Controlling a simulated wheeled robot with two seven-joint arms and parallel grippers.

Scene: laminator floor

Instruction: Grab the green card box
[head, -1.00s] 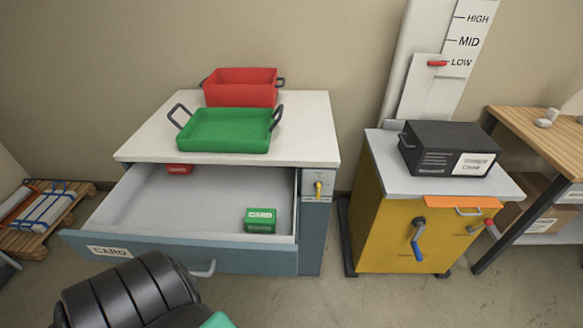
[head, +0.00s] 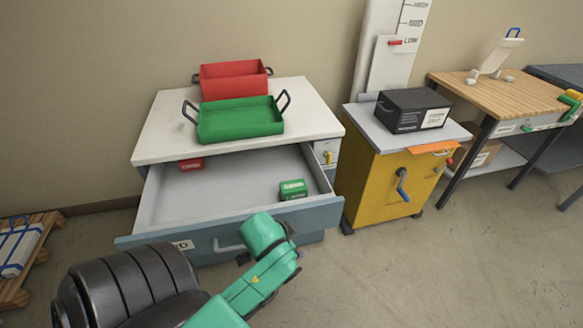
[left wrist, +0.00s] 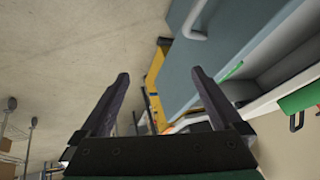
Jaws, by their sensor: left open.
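The green card box (head: 292,189) lies in the right part of the open drawer (head: 160,200) in the head view, with a white label on it. My left arm comes in from the lower left, and its green wrist is in front of the drawer's front panel, apart from the box. In the left wrist view my left gripper (left wrist: 160,102) is open, with nothing between its two dark fingers. The drawer front (left wrist: 205,55) is beside the fingers there. The box cannot be clearly made out in the wrist view. My right gripper is not in view.
A red box (head: 191,164) lies at the drawer's back left. A green tray (head: 240,128) and a red tray (head: 233,86) stand on the cabinet top (head: 155,140). A yellow cabinet (head: 385,185) with cranks stands to the right. The floor in front is clear.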

